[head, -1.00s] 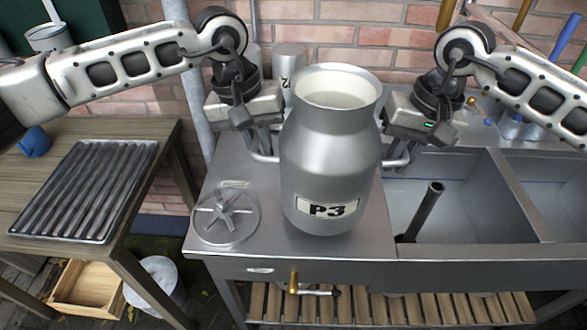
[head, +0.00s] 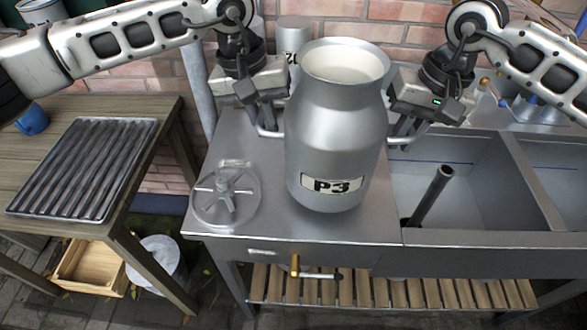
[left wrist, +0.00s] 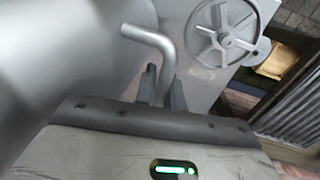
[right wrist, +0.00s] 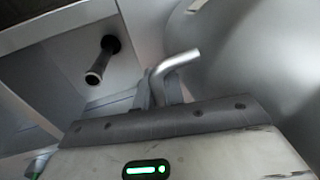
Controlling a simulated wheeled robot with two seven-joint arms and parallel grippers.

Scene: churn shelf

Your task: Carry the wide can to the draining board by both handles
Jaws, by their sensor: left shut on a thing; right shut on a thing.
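The wide can (head: 335,130) is a large grey metal churn, upright, open at the top with white liquid inside, labelled P3. It is over the flat steel top left of the sink; I cannot tell whether its base touches. My left gripper (head: 264,118) is shut on its left handle (left wrist: 150,40), a bent metal bar. My right gripper (head: 406,125) is shut on its right handle (right wrist: 180,62). The ribbed metal draining board (head: 85,168) lies empty on the wooden table at the left.
A round spoked lid (head: 226,198) lies left of the can. Sink basins (head: 470,200) with an upright pipe (head: 432,195) are at the right. A gap separates the steel top from the wooden table (head: 150,130). A blue mug (head: 32,119) stands behind the board. A smaller can (head: 292,38) stands behind.

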